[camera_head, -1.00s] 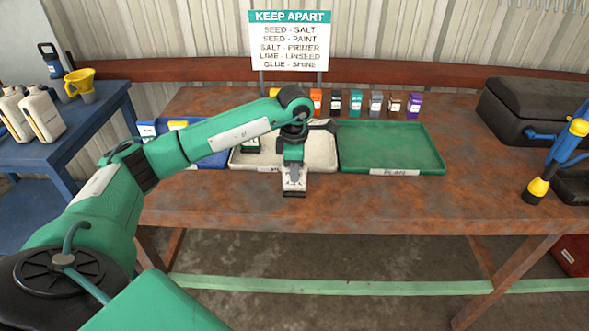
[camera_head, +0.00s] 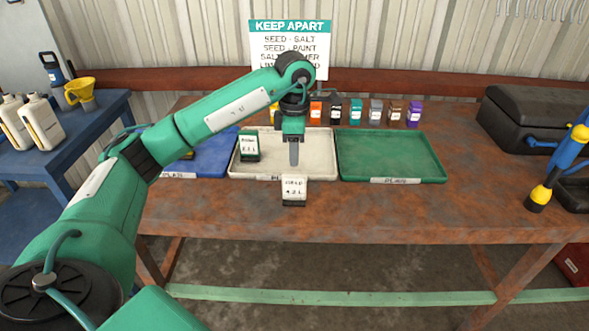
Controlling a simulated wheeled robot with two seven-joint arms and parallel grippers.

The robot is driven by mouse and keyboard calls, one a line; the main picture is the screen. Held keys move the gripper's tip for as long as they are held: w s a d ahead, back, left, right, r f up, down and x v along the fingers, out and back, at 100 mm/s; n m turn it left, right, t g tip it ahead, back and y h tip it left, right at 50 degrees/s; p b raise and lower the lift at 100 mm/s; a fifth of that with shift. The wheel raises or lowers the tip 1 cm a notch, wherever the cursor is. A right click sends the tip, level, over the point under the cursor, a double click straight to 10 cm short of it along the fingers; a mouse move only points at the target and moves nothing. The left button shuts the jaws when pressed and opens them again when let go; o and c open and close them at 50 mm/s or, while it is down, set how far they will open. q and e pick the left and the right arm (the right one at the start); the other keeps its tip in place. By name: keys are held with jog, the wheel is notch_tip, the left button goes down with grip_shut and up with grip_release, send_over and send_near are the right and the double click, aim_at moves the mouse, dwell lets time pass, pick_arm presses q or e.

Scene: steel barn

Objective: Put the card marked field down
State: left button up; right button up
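A small white card (camera_head: 294,187) with black print on a dark foot stands upright on the rusty table, in front of the white tray (camera_head: 322,177). Its print is too small to read surely. My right gripper is out of view.
A green box (camera_head: 249,146) stands in the white tray. A blue tray (camera_head: 213,160) lies left and an empty green tray (camera_head: 390,155) right. Several small coloured boxes line the back below the KEEP APART sign (camera_head: 289,42).

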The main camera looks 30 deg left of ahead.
pick_arm(q)
jog(key=shift+r, duration=1.55)
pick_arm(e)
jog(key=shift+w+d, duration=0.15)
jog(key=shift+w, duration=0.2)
